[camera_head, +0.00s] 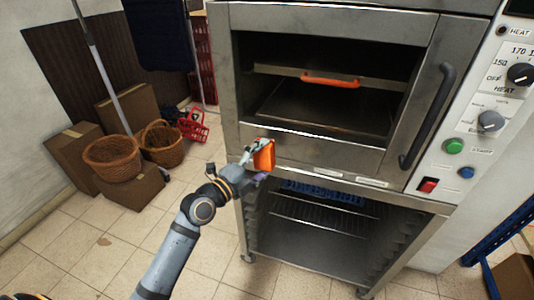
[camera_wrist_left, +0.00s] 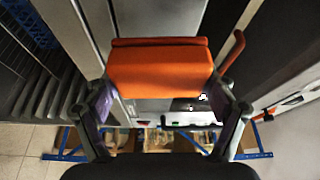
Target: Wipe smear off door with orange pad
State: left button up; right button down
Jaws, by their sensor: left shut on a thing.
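The orange pad (camera_head: 264,155) is at the lower left of the oven door (camera_head: 320,152), against or just in front of its steel lower frame; I cannot tell if it touches. My left gripper (camera_head: 252,161) is shut on the pad. In the left wrist view the pad (camera_wrist_left: 160,70) sits between the two fingers of my left gripper (camera_wrist_left: 158,98) and hides part of what lies beyond. I cannot make out the smear clearly; the pad and gripper cover part of the door there. My right gripper is not in view.
The door has a dark vertical handle (camera_head: 428,115) at right, beside the control panel (camera_head: 485,110). An orange bar (camera_head: 331,80) shows in the door's window. An open rack (camera_head: 330,225) stands below. Baskets (camera_head: 112,158) and boxes (camera_head: 72,150) stand left; tiled floor lies between.

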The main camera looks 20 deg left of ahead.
aim_at(268, 161)
pick_arm(q)
jog(key=shift+s, duration=0.65)
jog(key=shift+s, duration=1.55)
jog(key=shift+a, duration=0.1)
